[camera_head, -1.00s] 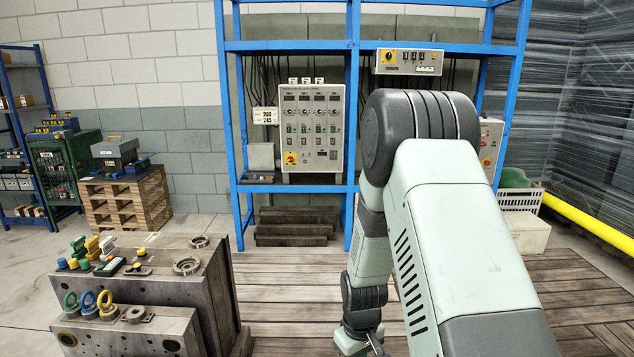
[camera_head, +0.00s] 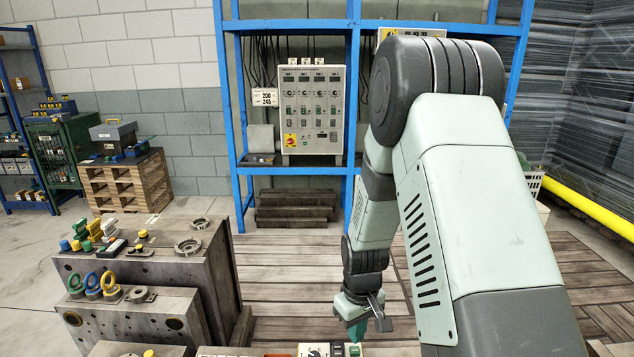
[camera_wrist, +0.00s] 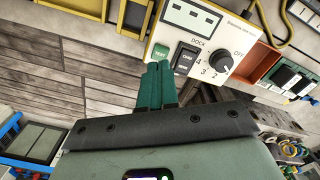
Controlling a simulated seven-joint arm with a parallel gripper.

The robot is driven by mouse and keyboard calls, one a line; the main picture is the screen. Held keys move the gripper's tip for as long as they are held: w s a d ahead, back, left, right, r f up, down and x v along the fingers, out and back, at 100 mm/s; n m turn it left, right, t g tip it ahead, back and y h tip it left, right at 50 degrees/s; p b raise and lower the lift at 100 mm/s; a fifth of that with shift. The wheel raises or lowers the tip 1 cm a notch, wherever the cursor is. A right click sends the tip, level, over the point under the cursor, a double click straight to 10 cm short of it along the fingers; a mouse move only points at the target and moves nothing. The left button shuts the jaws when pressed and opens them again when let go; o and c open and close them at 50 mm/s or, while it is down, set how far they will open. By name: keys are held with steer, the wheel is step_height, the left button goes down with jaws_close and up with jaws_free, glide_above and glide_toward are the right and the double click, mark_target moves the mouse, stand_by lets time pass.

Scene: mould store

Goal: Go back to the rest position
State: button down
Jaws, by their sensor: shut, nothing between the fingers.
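My gripper (camera_head: 357,328) points down at the bottom of the head view, just above a small control box (camera_head: 331,349) with a dial and switches. In the wrist view the green fingers (camera_wrist: 156,84) are together with nothing between them.
A steel mould block (camera_head: 150,265) with coloured rings and small parts stands at the left. A blue rack (camera_head: 237,120) with a grey control cabinet (camera_head: 312,108) stands behind. Wooden slatted flooring (camera_head: 290,280) lies between. An orange tray (camera_wrist: 253,62) adjoins the box.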

steer(key=shift+r, duration=1.55)
steer(key=s+d+r+m+t, duration=0.15)
steer(key=s+r, duration=0.25)
steer(key=r, duration=0.7)
steer(key=s+r+m+t, duration=0.1)
steer(key=s+r+t, duration=0.15)
steer(key=r, duration=0.85)
steer(key=s+r+m, duration=0.1)
steer(key=s+r, duration=0.3)
steer(key=s, duration=0.3)
steer(key=s+d+r+m+t, duration=0.1)
steer(key=s+r+m, duration=0.1)
steer(key=s+r, duration=0.3)
steer(key=s, duration=0.3)
steer(key=shift+s+r+t, duration=0.15)
steer(key=shift+s+t, duration=0.1)
steer(key=shift+t, duration=0.05)
steer(key=shift+d, duration=0.1)
